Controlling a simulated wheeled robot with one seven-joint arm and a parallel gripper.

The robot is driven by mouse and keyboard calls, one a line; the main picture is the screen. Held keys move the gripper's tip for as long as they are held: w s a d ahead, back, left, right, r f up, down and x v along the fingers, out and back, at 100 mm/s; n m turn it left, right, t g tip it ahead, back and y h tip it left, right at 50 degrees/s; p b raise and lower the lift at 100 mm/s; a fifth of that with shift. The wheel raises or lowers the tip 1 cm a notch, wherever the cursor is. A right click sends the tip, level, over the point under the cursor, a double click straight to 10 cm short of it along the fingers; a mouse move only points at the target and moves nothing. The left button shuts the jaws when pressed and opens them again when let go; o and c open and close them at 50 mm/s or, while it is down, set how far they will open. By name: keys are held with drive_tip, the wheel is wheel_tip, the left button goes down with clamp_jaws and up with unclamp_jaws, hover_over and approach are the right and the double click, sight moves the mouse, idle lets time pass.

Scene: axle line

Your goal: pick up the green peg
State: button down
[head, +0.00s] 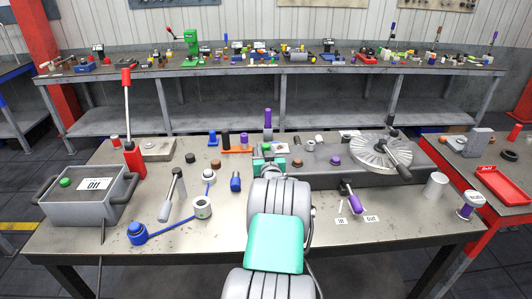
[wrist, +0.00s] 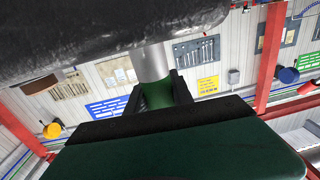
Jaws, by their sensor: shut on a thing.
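The green peg (wrist: 156,95) shows in the wrist view between the two dark fingers of my gripper (wrist: 158,92). The fingers are shut on it. A smooth grey cylindrical part (wrist: 150,62) lines up with its upper end; I cannot tell whether it belongs to the peg. In the head view my gripper (head: 270,165) is at the middle of the bench, at the left end of the long grey housing. My arm hides most of this spot there, so I cannot make out the peg in that view.
The long grey housing (head: 375,178) carries a round slotted disc (head: 378,150) on its right. A grey box (head: 88,192) with a green button and a red lever (head: 133,160) stand left. A blue-ended tool (head: 138,233) and a white ring (head: 202,208) lie near.

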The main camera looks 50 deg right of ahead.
drive_tip(key=shift+r, duration=0.1)
drive_tip(key=shift+r, duration=0.2)
wheel_tip(320, 180, up, 2)
drive_tip(key=shift+r+b, duration=0.1)
drive_tip(key=shift+b, duration=0.9)
drive_tip(key=s+a+r, duration=0.1)
drive_tip(key=s+a+r+b, duration=0.1)
drive_tip(key=r, duration=0.1)
drive_tip(key=a+r, duration=0.1)
drive_tip(key=r, duration=0.1)
drive_tip(key=shift+s+r, duration=0.2)
drive_tip(key=shift+s, duration=0.2)
drive_tip(key=s+a+r+b, duration=0.2)
drive_tip(key=s+a+r, duration=0.2)
drive_tip(key=s+a, duration=0.2)
drive_tip(key=shift+s+a+r+b, duration=0.25)
drive_tip(key=shift+a+r+b, duration=0.15)
drive_tip(key=shift+a, duration=0.4)
drive_tip(key=shift+f+b, duration=0.1)
drive_tip(key=shift+b, duration=0.3)
